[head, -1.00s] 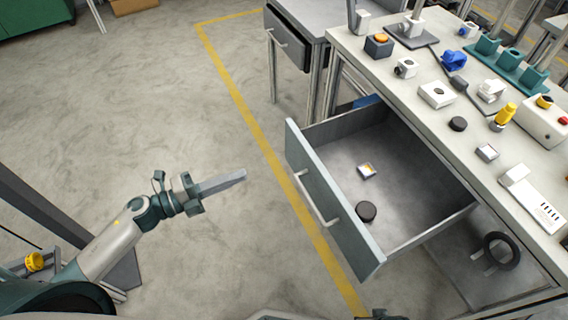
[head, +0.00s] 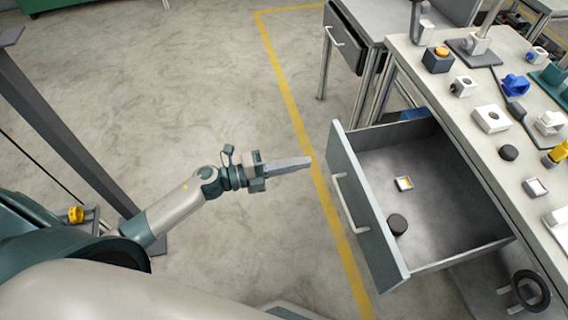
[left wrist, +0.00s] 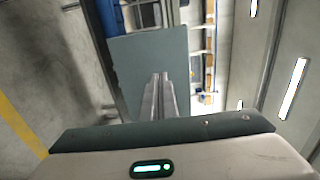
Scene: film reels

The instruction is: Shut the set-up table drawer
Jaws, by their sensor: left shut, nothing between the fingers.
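The set-up table (head: 440,72) stands at the right in the head view. Its drawer (head: 455,262) is pulled well out, with a grey-green front and a pale bar handle (head: 349,203). A black round piece (head: 397,225) and a small white-and-yellow box (head: 404,184) lie inside. My left gripper (head: 310,162) is shut and empty, in front of the drawer front and apart from it in the picture. In the left wrist view its fingers (left wrist: 159,78) are together before a plain grey-green panel; I cannot tell surely that this is the drawer front. My right gripper is not in view.
A second grey table with a dark drawer (head: 345,38) stands beyond. Small parts, including an orange-topped block (head: 438,59), stand on the set-up table. A black ring (head: 530,290) lies below it.

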